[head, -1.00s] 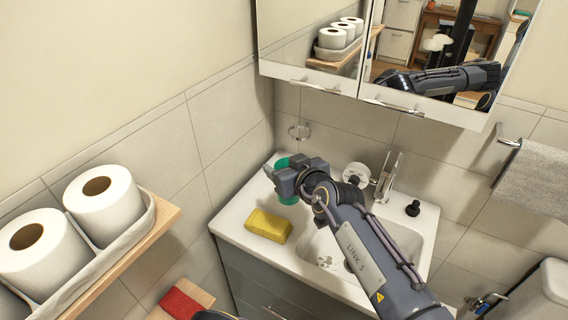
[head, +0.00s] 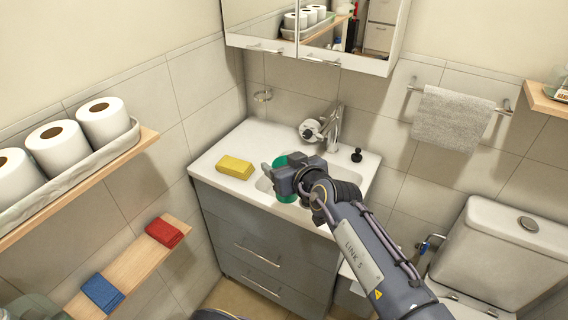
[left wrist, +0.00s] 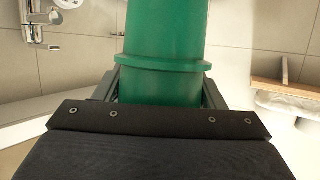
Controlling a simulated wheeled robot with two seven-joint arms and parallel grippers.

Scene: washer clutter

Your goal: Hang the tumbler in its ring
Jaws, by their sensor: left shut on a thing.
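The green tumbler (head: 284,194) is held in my left gripper (head: 279,181), over the front of the washbasin in the head view. My gripper partly hides it there. In the left wrist view the tumbler (left wrist: 162,40) fills the middle, with a raised band around it, and the fingers close on both of its sides. The metal ring (head: 262,96) is on the tiled wall at the back left of the basin, empty and apart from the tumbler. My right gripper is not in view.
A yellow sponge (head: 235,167) lies on the basin's left rim. The tap (head: 332,128) and a black stopper (head: 356,155) are at the back. A mirror cabinet (head: 320,30) overhangs. Shelves with toilet rolls (head: 58,146) and cloths (head: 164,232) stick out at left.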

